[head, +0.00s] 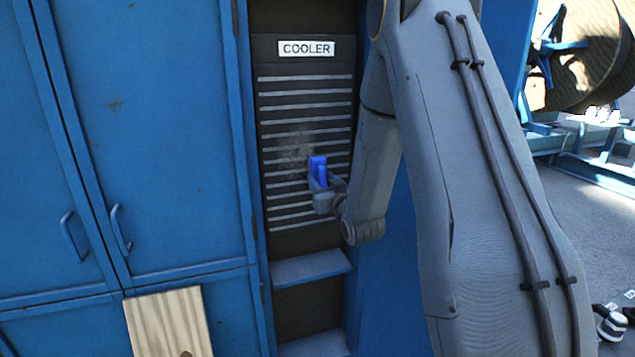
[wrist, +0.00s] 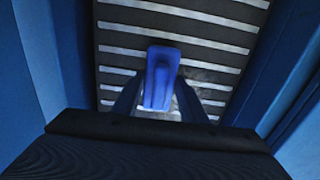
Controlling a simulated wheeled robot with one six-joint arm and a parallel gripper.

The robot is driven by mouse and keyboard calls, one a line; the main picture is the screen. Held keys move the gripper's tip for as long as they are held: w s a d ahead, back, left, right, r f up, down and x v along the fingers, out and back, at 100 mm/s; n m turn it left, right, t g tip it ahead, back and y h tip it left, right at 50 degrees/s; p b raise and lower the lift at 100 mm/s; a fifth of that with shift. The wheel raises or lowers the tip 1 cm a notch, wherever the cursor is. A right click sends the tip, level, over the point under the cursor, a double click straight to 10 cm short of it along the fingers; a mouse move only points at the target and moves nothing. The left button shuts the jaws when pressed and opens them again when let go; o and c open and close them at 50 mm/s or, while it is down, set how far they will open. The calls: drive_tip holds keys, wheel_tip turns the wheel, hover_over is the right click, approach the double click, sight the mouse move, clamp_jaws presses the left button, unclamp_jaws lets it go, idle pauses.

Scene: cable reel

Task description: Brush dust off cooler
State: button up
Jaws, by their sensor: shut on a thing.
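The cooler (head: 305,95) is a dark panel with pale horizontal slats and a white "COOLER" label, set in a blue cabinet. A greyish dust patch (head: 296,150) lies on its middle slats, just left of and above my gripper. My gripper (head: 322,188) is shut on a blue brush (head: 318,168), held upright in front of the slats. Whether the brush touches the slats I cannot tell. In the wrist view the blue brush (wrist: 161,78) stands between the two fingers, with slats behind it and a greyish smudge (wrist: 200,85) beside it on the right. Its bristles are hidden.
Blue cabinet doors (head: 165,130) with handles stand to the left. A blue ledge (head: 310,266) juts out below the cooler. A wooden board (head: 168,322) is at the lower left. A large cable reel (head: 580,55) on a blue stand is at the far right, beside open floor.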

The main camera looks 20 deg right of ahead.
drive_tip(key=shift+w+d+r, duration=0.1)
drive_tip(key=shift+w+d, duration=0.05)
drive_tip(key=shift+d, duration=1.5)
drive_tip(key=shift+a+r, duration=0.55)
drive_tip(key=shift+a, duration=0.4)
drive_tip(key=shift+a+r, duration=0.5)
drive_tip(key=shift+a, duration=0.4)
drive_tip(key=shift+a+r, duration=1.2)
drive_tip(key=shift+a, duration=3.75)
drive_tip(key=shift+w+d+r+p, duration=0.1)
drive_tip(key=shift+d+r, duration=0.25)
drive_tip(key=shift+d, duration=2.4)
drive_tip(key=shift+d+r+p, duration=0.1)
drive_tip(key=shift+d+r, duration=0.3)
drive_tip(key=shift+d, duration=2.4)
drive_tip(key=shift+w+d+r+p, duration=0.1)
drive_tip(key=shift+d+r, duration=0.25)
drive_tip(key=shift+d, duration=2.4)
